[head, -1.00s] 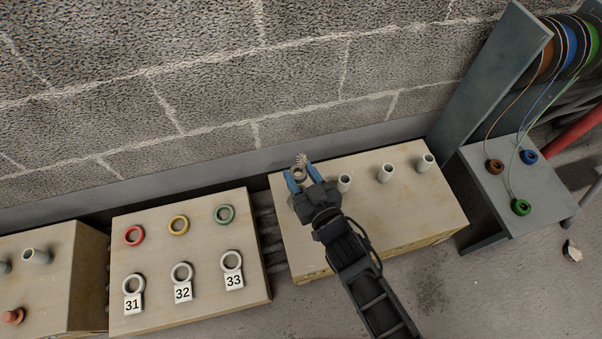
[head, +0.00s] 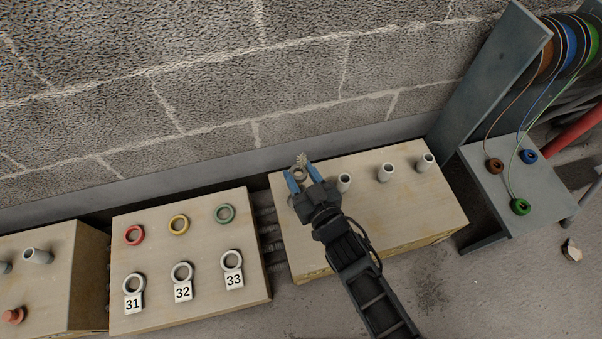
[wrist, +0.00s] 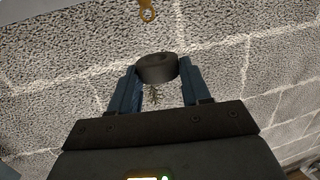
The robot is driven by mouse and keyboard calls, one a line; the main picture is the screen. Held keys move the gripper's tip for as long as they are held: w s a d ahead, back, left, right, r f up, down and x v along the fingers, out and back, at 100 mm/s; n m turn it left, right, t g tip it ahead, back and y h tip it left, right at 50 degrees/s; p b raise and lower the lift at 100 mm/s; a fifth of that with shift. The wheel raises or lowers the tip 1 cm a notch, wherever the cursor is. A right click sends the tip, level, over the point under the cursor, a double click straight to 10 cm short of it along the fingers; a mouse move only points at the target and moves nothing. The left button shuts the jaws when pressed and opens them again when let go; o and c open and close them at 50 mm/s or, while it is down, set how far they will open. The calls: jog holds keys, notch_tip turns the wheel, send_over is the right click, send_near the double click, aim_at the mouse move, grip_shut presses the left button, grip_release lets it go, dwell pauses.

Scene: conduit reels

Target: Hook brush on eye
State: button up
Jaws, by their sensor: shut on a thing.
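The brush shows in the head view as small pale bristles (head: 301,159) at the tips of my gripper (head: 299,174). In the wrist view, the blue fingers of my gripper (wrist: 159,83) are shut on the brush's dark grey round body (wrist: 157,68), with thin bristles showing below it. A brass eye (wrist: 148,11) shows at the top edge of the wrist view, apart from the brush. The eye is not discernible in the head view. A pale ring shape shows between my fingertips in the head view; I cannot tell whether it belongs to the brush.
Several grey conduit stubs (head: 385,173) stand on the box (head: 425,210) under my gripper. A panel (head: 205,300) to the left holds coloured rings and tags 31, 32 and 33. A block wall (head: 220,90) rises behind. Cable reels (head: 572,45) stand at right.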

jog(key=shift+f+b, duration=3.35)
jog(key=shift+f, duration=0.6)
jog(key=o, duration=1.5)
jog(key=shift+o, duration=0.2)
notch_tip(320, 180, up, 10)
jog(key=p, duration=1)
